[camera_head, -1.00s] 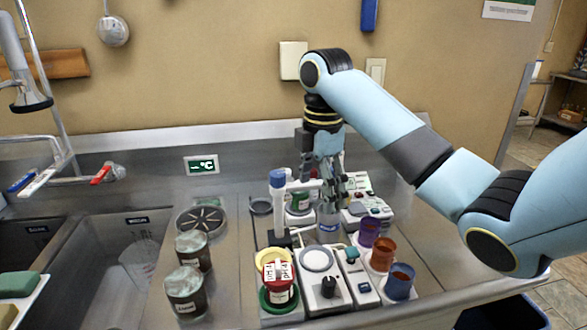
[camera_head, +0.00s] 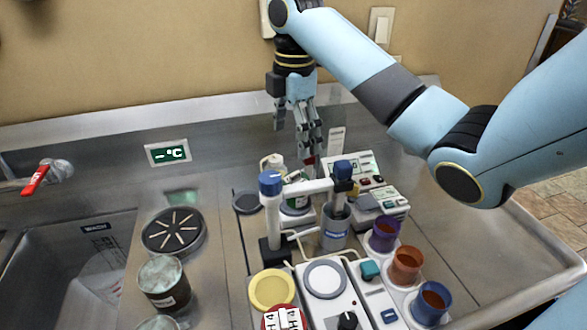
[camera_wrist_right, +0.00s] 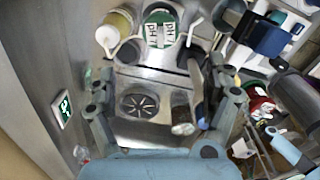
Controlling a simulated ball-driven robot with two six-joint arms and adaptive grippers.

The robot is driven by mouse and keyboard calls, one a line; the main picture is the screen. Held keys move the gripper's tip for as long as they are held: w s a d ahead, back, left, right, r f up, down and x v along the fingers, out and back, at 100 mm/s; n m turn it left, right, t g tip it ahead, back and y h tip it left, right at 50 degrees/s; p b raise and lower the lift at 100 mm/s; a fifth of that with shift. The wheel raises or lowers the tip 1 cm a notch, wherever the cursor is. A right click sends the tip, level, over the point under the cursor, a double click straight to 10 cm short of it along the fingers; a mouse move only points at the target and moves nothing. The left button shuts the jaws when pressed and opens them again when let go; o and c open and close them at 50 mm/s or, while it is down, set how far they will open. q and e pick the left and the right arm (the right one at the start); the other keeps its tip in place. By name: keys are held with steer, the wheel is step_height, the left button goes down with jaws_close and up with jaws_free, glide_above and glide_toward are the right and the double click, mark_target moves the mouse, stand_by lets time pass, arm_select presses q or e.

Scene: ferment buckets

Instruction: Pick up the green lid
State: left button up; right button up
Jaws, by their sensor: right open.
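A green round piece marked pH 7 (camera_wrist_right: 158,30) shows from above in the right wrist view, at the top, on a pale holder. I cannot tell whether it is a loose lid or a jar's top. In the head view, a jar with green on it (camera_head: 296,201) stands partly hidden behind the electrode arm. My right gripper (camera_head: 310,152) hangs above and behind the instruments, its fingers open and empty; in the right wrist view its fingers (camera_wrist_right: 158,80) are spread apart, short of the green piece. My left gripper is not in view.
A white-and-blue electrode arm (camera_head: 307,187) and a grey beaker (camera_head: 334,232) stand close to the green jar. A yellow lid (camera_head: 272,289), a stirrer (camera_head: 325,279) and coloured cups (camera_head: 406,263) are in front. A dark drain disc (camera_head: 174,231) lies left.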

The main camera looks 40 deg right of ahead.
steer(key=b, duration=0.2)
glide_above(296, 172)
steer(key=f, duration=0.4)
steer(key=shift+a+f, duration=0.1)
steer(key=shift+a, duration=0.3)
steer(key=shift+f, duration=0.35)
steer(key=f, duration=0.1)
steer(key=f+p, duration=0.1)
steer(key=f, duration=0.2)
steer(key=shift+s+d+f, duration=0.1)
steer(key=shift+d+f, duration=0.05)
steer(key=shift+d, duration=0.15)
steer(key=shift+f, duration=0.45)
steer(key=shift+c, duration=0.2)
steer(key=c, duration=0.9)
